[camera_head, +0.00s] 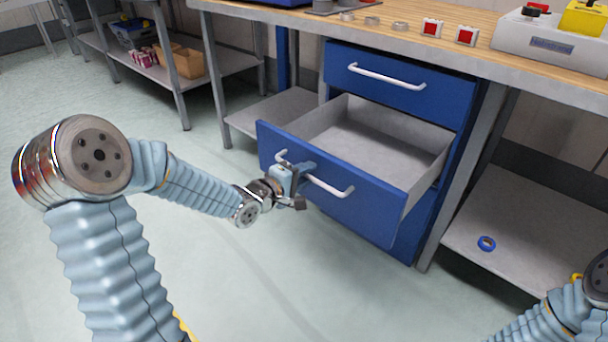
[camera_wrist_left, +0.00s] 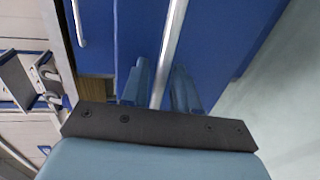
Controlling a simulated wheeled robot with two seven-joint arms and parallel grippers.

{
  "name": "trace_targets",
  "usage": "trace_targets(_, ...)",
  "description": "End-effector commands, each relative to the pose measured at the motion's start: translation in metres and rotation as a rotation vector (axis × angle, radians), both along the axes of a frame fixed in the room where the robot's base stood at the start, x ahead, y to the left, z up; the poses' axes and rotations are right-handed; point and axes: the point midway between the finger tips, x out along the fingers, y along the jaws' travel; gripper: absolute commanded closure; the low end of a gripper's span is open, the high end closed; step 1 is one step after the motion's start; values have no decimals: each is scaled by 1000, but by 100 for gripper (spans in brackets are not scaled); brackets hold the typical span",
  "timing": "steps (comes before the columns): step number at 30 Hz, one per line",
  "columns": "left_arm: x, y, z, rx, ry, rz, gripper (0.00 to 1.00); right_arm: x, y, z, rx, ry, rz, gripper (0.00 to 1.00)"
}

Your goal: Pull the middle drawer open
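The blue middle drawer (camera_head: 330,191) is pulled well out of the cabinet, and its grey inside (camera_head: 378,142) shows empty. Its white bar handle (camera_head: 333,189) runs across the front. My left gripper (camera_head: 291,178) is at the left part of this handle, with fingers around the bar. In the left wrist view the bar (camera_wrist_left: 171,45) passes between the two blue fingers (camera_wrist_left: 160,85), which are close together on it. The exact contact is hard to see. My right gripper is out of view; only part of my right arm shows at lower right.
The shut top drawer (camera_head: 400,82) is above, under a wooden worktop (camera_head: 300,12) with red-topped boxes (camera_head: 431,27) and rings. A lower blue front (camera_head: 418,228) is partly hidden. A blue tape roll (camera_head: 487,243) lies on the right shelf. Floor before the drawer is clear.

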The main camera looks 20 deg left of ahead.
Motion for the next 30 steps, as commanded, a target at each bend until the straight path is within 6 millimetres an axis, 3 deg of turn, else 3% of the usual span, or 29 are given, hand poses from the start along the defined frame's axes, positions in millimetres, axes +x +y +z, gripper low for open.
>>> trace_targets(7,-22,9,6,1,1,4,71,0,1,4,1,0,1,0)
trace_targets(18,-106,39,26,1,1,5,71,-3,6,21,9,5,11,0)
trace_targets(21,-116,43,22,4,-5,1,71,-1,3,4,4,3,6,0)
trace_targets(30,-128,46,27,0,0,0,71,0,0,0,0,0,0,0)
